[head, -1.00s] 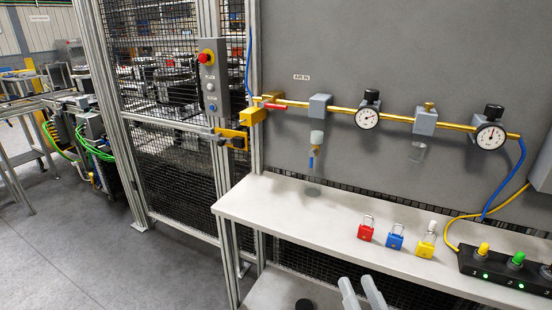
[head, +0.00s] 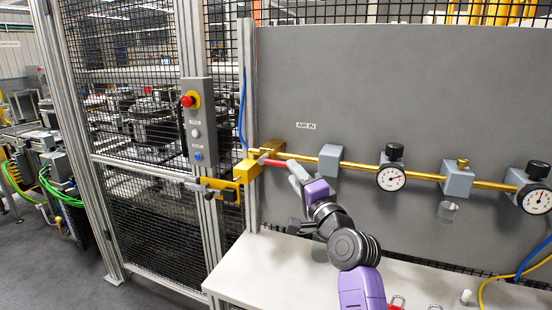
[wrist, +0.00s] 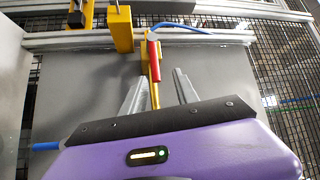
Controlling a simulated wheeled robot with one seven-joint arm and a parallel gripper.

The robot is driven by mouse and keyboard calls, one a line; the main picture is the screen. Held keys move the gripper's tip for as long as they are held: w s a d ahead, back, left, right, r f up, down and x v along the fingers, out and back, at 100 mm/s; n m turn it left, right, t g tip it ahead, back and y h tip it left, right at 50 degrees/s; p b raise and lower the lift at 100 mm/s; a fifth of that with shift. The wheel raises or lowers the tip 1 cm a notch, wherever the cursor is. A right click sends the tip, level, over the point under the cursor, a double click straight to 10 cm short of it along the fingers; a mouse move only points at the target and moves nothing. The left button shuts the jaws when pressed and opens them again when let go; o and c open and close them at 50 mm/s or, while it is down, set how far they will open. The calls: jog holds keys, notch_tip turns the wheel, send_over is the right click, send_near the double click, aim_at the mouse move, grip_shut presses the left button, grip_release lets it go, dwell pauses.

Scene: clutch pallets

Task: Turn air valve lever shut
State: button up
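The red air valve lever (head: 274,162) lies roughly along the brass pipe, beside the brass valve (head: 262,152) at the left end of the line. In the wrist view the red lever (wrist: 154,58) shows above my fingertips, with the brass pipe running down between the fingers. My gripper (head: 291,168) is at the lever's right end, close in front of the panel. In the wrist view my gripper (wrist: 160,75) is open, its two grey fingers apart. I cannot tell whether a finger touches the lever. My purple wrist and arm hide part of the panel and bench.
A grey block (head: 330,160) sits on the pipe just right of my gripper, with a gauge (head: 391,178) farther right. A yellow latch (head: 222,188) and control box (head: 196,120) are on the fence at left. The bench top (head: 255,268) lies below.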

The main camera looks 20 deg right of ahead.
aim_at(280, 165)
jog(key=shift+m+y, duration=0.3)
jog(key=shift+m, duration=0.1)
jog(key=shift+a+f+p+x, duration=0.1)
jog(key=shift+f+p+x, duration=0.1)
jog(key=shift+x, duration=1.05)
jog(key=shift+a+f+p+x, duration=0.1)
jog(key=shift+a+f+x, duration=0.05)
jog(key=shift+x, duration=1.1)
jog(key=shift+a+f+p+x, duration=0.1)
jog(key=shift+f+p+x, duration=0.1)
jog(key=shift+x, duration=1.1)
grip_shut()
jog(key=shift+f, duration=0.1)
